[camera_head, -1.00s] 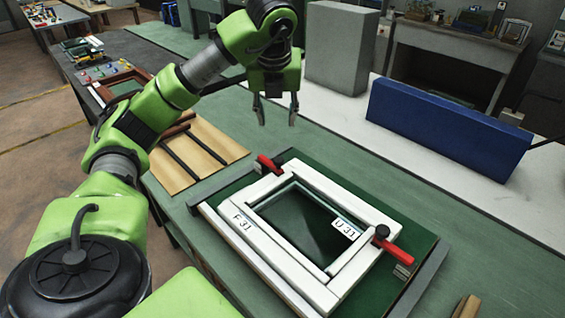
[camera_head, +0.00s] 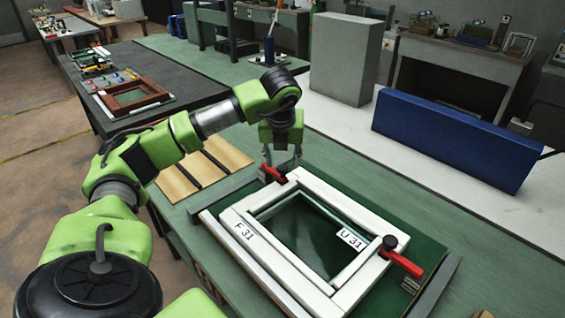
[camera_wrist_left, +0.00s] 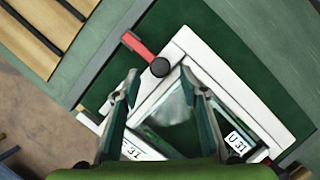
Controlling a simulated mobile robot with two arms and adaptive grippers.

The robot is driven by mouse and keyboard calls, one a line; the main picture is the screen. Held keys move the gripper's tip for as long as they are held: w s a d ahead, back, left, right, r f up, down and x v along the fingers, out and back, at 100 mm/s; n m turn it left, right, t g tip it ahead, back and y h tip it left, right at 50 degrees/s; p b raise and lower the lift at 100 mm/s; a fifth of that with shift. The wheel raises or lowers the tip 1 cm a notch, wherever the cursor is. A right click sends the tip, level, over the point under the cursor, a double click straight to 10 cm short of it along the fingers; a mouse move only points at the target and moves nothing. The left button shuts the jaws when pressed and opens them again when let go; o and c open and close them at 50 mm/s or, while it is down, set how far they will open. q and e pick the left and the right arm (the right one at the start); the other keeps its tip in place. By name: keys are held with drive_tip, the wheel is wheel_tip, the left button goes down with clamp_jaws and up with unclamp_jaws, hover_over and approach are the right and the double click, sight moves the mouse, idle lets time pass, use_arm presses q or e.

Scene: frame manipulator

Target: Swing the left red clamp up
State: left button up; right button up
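The left red clamp (camera_head: 274,174) sits at the far left corner of the white frame (camera_head: 226,218). In the left wrist view its red handle (camera_wrist_left: 137,44) points away from the frame, from a black knob (camera_wrist_left: 160,67) at the frame corner. My left gripper (camera_head: 282,163) is open and empty, just above this clamp. In the left wrist view its two fingertips (camera_wrist_left: 160,76) stand apart, with the knob between them in the picture; contact cannot be told. The right red clamp (camera_head: 404,263) is at the frame's right corner. My right gripper is not in view.
The frame lies on a green board (camera_head: 424,242) with grey edge bars, on a green table. A blue box (camera_head: 450,138) and a grey block (camera_head: 343,58) stand behind. Brown cardboard with dark bars (camera_head: 232,153) lies to the left.

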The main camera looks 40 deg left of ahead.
sight(282, 167)
use_arm(q)
drive_tip(key=shift+x, duration=1.7)
drive_tip(key=shift+r, duration=0.1)
clamp_jaws()
